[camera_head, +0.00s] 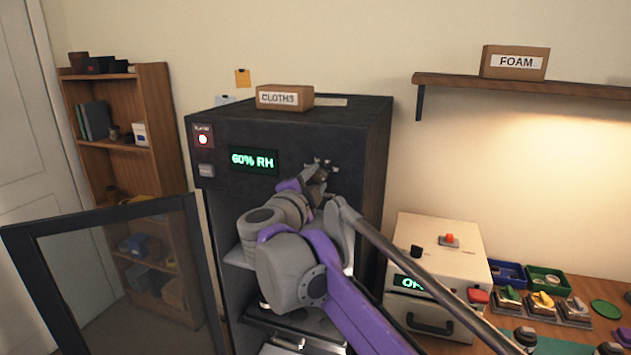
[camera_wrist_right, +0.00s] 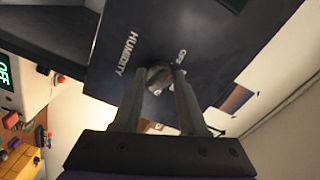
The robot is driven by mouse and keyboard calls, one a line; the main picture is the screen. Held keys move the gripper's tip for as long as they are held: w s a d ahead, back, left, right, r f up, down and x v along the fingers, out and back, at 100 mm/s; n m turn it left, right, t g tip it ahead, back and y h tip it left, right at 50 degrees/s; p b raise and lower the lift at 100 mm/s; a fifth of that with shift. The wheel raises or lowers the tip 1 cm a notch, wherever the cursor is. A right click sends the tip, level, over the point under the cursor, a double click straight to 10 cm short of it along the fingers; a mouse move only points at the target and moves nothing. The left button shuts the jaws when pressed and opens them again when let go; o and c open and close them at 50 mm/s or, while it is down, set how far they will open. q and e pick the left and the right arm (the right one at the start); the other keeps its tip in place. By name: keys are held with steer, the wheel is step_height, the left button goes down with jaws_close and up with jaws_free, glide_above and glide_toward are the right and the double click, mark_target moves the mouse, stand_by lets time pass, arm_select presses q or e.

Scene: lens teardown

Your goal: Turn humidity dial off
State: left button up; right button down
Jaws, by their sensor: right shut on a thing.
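The humidity dial (camera_wrist_right: 158,79) is a small round knob on the dark cabinet's front panel, with the words HUMIDITY and OFF printed near it in the right wrist view. My right gripper (camera_wrist_right: 160,77) is shut on the dial, one finger on each side. In the head view my right gripper (camera_head: 318,176) reaches the upper right of the panel, and the arm hides most of the dial. The green display (camera_head: 253,161) left of it reads 60% RH. The dial's exact setting cannot be told. My left gripper is not in view.
The dark cabinet (camera_head: 290,130) has its glass door (camera_head: 105,200) swung open to the left. A CLOTHS box (camera_head: 284,98) sits on top. A white machine (camera_head: 440,255) and several small parts stand on the wooden table at right. A shelf (camera_head: 560,87) holds a FOAM box (camera_head: 515,62).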

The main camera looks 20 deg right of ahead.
stand_by(0.4)
steer(key=shift+c, duration=2.2)
jaws_free()
steer(key=b+v, duration=0.1)
steer(key=v, duration=1)
steer(key=shift+w, duration=0.15)
